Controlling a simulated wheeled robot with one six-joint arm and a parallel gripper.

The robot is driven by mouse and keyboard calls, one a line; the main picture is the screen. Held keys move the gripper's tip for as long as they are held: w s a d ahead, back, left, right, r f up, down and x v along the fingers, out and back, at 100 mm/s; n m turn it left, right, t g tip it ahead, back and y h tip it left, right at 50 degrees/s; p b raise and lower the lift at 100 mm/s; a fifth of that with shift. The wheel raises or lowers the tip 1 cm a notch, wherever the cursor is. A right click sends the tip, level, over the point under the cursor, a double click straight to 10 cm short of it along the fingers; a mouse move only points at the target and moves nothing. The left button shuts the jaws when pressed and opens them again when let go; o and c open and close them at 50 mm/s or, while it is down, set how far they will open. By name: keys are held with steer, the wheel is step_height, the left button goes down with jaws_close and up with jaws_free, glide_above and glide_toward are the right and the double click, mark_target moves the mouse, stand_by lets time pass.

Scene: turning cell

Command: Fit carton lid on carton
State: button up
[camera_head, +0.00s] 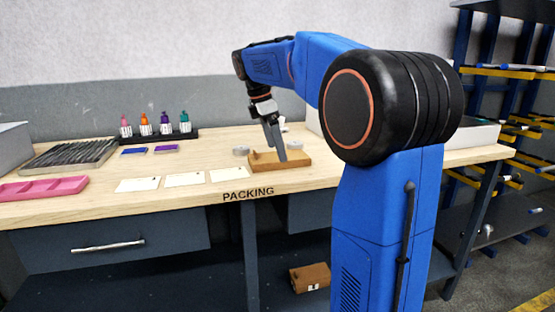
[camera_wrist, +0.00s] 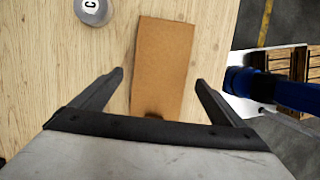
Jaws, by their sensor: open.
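A flat brown cardboard piece (camera_head: 295,162) lies on the packing table near its front edge; I cannot tell whether it is the lid alone or sits on a carton. In the wrist view its plain rectangular top (camera_wrist: 163,60) lies between the fingers. My gripper (camera_head: 276,149) points down over it; in the wrist view the open gripper (camera_wrist: 160,77) has one finger on each side, apart from the cardboard. The near end of the cardboard is hidden by my gripper. Another brown carton (camera_head: 310,276) sits on the shelf below the table.
A grey round piece marked C (camera_wrist: 92,8) stands beside the cardboard. White cards (camera_head: 184,179), a pink tray (camera_head: 42,188) and a rack of small bottles (camera_head: 157,137) are to the left. A pale tray (camera_head: 484,134) is on the right, partly behind my arm.

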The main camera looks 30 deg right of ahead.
steer(key=shift+x, duration=1.5)
steer(key=c, duration=1.2)
steer(key=shift+r, duration=0.15)
step_height(320, 180, up, 10)
steer(key=shift+f, duration=0.1)
